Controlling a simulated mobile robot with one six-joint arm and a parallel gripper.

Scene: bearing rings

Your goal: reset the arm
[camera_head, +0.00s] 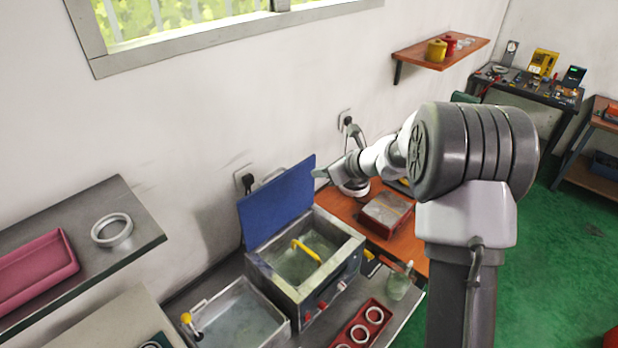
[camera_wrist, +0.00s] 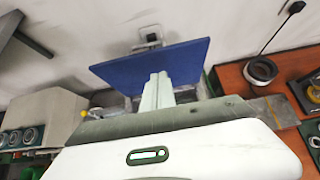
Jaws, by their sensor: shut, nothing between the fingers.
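My arm is raised and bent to the left in the head view. My gripper (camera_head: 320,173) is at its far end, beside the upper right edge of the blue lid (camera_head: 278,203). In the wrist view my gripper's fingers (camera_wrist: 158,85) are together with nothing between them. The blue lid (camera_wrist: 190,60) shows behind them there. Whether the gripper touches the lid cannot be told.
An open metal bath (camera_head: 350,246) with a yellow handle stands below the lid. A tray (camera_head: 240,318) of liquid is left of it, and a red holder (camera_head: 345,338) with several rings is in front. A grey shelf (camera_head: 130,200) at left carries a ring (camera_head: 112,230) and a pink tray (camera_head: 35,268).

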